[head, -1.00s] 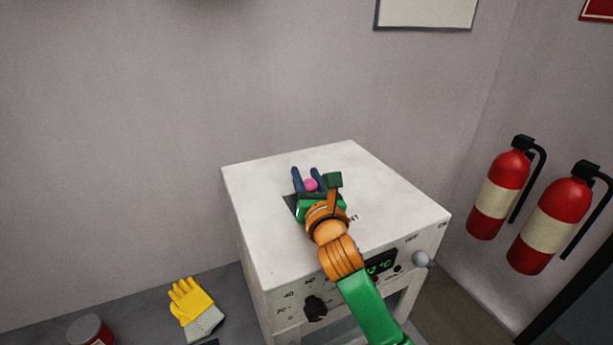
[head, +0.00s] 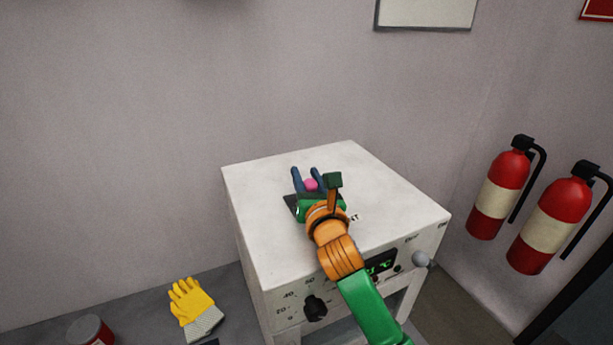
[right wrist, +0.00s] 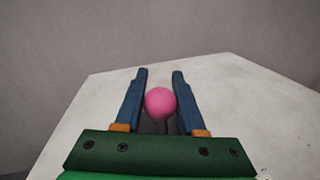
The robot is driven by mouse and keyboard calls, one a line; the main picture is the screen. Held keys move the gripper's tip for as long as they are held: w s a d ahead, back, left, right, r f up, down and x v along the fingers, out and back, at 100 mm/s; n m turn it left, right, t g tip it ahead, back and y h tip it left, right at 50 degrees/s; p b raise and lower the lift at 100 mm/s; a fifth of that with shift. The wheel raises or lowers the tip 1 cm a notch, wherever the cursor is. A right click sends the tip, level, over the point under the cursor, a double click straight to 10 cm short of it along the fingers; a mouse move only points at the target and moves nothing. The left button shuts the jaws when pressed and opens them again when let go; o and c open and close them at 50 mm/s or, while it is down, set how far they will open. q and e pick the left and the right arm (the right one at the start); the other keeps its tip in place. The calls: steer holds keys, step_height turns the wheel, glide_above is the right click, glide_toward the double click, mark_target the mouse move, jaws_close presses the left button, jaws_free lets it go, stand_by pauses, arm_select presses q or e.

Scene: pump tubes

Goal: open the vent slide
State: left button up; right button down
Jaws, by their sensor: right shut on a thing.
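My right gripper (head: 309,177) is over the top of the white oven-like cabinet (head: 370,180). Its two blue fingers stand on either side of a pink round knob (head: 311,185), shut on it. In the right wrist view the pink knob (right wrist: 160,103) sits between the fingers, close to the palm. A dark slot or plate, seemingly the vent slide (head: 290,204), shows beside the gripper on the cabinet top. Most of it is hidden under the gripper. My left gripper is not in view.
Two fire extinguishers (head: 497,195) hang on the right wall. A yellow glove (head: 188,303) and a red can (head: 90,331) lie at the lower left.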

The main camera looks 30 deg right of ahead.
steer(key=shift+r, duration=0.1)
steer(key=d, duration=0.9)
steer(key=shift+s+d, duration=0.15)
steer(key=shift+s, duration=0.15)
steer(key=c, duration=0.8)
jaws_free()
steer(key=shift+o, duration=1.4)
steer(key=shift+d, duration=0.15)
steer(key=b+v, duration=0.2)
steer(key=v, duration=0.4)
steer(key=shift+s+f+b, duration=0.2)
steer(key=shift+b, duration=0.2)
steer(key=shift+s+r, duration=0.1)
steer(key=shift+s, duration=0.25)
